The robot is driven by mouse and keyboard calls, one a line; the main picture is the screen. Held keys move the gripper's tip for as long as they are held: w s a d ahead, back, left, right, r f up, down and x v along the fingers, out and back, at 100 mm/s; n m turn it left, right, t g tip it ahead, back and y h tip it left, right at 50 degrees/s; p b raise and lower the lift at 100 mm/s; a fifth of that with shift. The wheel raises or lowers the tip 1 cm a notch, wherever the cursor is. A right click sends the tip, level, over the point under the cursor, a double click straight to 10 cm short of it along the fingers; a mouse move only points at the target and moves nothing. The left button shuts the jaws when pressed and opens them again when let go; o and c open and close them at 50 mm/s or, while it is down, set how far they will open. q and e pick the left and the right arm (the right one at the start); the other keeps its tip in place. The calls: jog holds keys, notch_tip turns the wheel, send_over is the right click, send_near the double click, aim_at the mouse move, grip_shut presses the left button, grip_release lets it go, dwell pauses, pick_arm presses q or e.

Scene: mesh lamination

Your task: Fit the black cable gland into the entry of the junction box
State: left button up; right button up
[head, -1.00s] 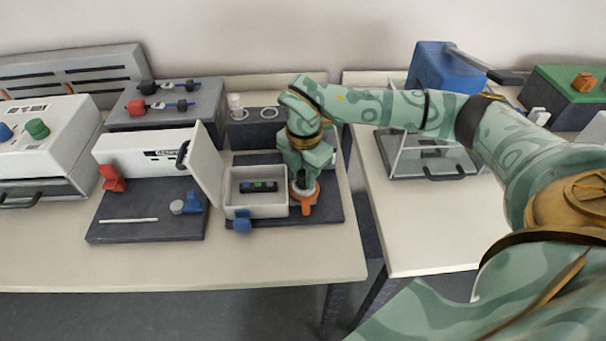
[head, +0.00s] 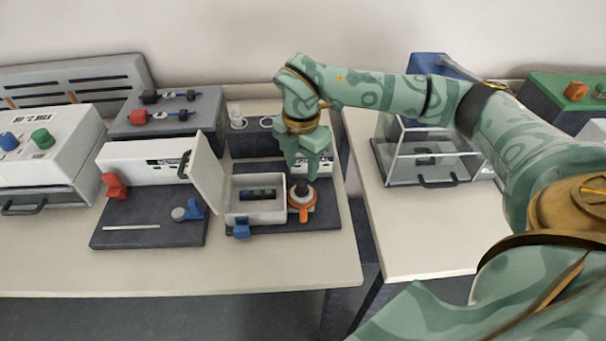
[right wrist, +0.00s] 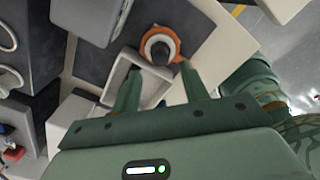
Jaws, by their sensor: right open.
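The junction box (head: 232,215) is an open pale box with a dark strip inside, on a dark mat. Right beside it stands an orange holder with a white ring (head: 303,201). The black cable gland (head: 301,187) stands at the ring; its lower end is hidden, and I cannot tell how it sits relative to the box entry. My right gripper (head: 303,174) is open just above the gland. In the right wrist view the open fingers (right wrist: 161,80) point at the ring, with a dark piece in its middle, beside the box wall (right wrist: 112,88). My left gripper is not in view.
A small blue block (head: 241,231) sits at the box's front. A clear case (head: 430,160) stands on the right table. The table front is clear.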

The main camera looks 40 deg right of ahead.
aim_at(302, 183)
notch_tip(302, 183, up, 6)
jog(key=shift+f+p, duration=0.1)
jog(key=shift+p, duration=0.45)
jog(key=shift+s+f, duration=0.1)
